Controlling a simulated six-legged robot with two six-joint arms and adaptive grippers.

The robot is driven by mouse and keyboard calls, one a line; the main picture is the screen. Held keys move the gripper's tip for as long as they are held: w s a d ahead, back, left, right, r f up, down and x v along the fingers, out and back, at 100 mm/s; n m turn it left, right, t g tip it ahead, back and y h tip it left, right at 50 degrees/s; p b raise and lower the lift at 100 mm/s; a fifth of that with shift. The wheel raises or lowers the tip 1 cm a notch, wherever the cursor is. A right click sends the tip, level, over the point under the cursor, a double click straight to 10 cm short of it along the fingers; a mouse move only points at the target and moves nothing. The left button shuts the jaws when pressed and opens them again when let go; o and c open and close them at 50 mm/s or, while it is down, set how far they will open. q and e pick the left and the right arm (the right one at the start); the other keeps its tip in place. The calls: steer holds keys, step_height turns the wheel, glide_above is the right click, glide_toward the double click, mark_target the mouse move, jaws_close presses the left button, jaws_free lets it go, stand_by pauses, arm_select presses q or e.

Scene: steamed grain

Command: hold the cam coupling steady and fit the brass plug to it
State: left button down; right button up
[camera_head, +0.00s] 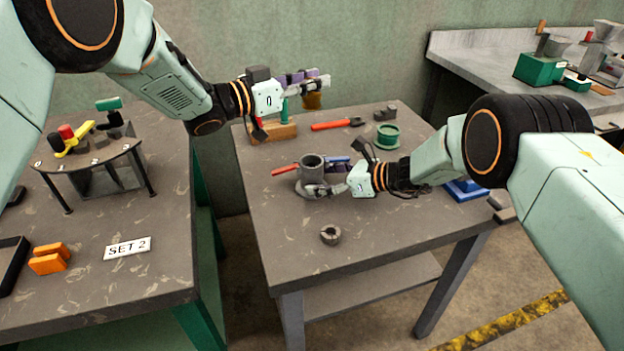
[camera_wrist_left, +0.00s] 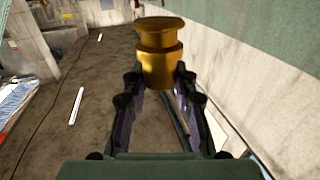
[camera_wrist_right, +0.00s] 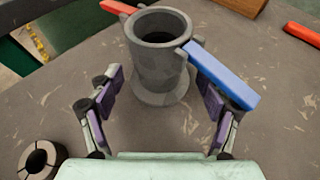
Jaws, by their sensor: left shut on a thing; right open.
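The cam coupling (camera_head: 312,163) stands upright on the middle table, a grey open-topped cylinder on a round foot. Its red lever (camera_head: 285,170) and blue lever (camera_wrist_right: 222,78) stick out to the sides. My right gripper (camera_wrist_right: 158,95) is open, its two fingers pointing at the coupling from either side in the right wrist view. I cannot tell whether they touch it. My left gripper (camera_head: 316,81) is shut on the brass plug (camera_wrist_left: 161,58) and holds it in the air behind and above the coupling. The plug (camera_head: 313,101) is partly hidden by the fingers in the head view.
A grey ring (camera_head: 330,235) lies in front of the coupling. Behind are a wooden block (camera_head: 274,133), an orange-handled tool (camera_head: 338,124) and a green ring-shaped part (camera_head: 387,136). A blue part (camera_head: 465,190) lies at the right edge. The table's front is mostly clear.

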mark_target(321, 181)
arm_select(q)
steer(key=shift+r, duration=0.1)
arm_select(e)
steer(key=shift+x, duration=1.9)
steer(key=shift+r, duration=0.1)
steer(key=shift+c, duration=0.3)
steer(key=shift+s, duration=0.1)
jaws_close()
arm_select(q)
step_height(321, 181, down, 12)
steer(key=shift+f, duration=0.25)
